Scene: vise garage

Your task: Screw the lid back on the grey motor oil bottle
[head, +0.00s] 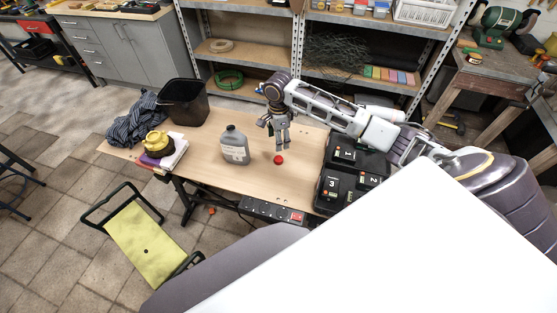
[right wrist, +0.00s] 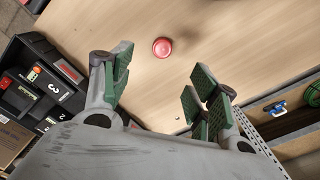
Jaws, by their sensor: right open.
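The grey motor oil bottle (head: 235,146) stands upright on the wooden table, left of my right gripper. The top of its neck is too small to make out clearly. A small red lid (head: 278,159) lies on the table to the right of the bottle; it also shows in the right wrist view (right wrist: 162,47). My right gripper (head: 282,146) hangs just above and behind the lid in the head view, apart from it. In the right wrist view its green-padded fingers (right wrist: 155,90) are spread with nothing between them. My left gripper is not in view.
Black chargers with numbers (head: 352,172) sit at the table's right end. A black bin (head: 181,101), a striped cloth (head: 137,118) and a yellow item on books (head: 157,143) occupy the left end. A power strip (head: 271,211) runs along the front edge. Table around the lid is clear.

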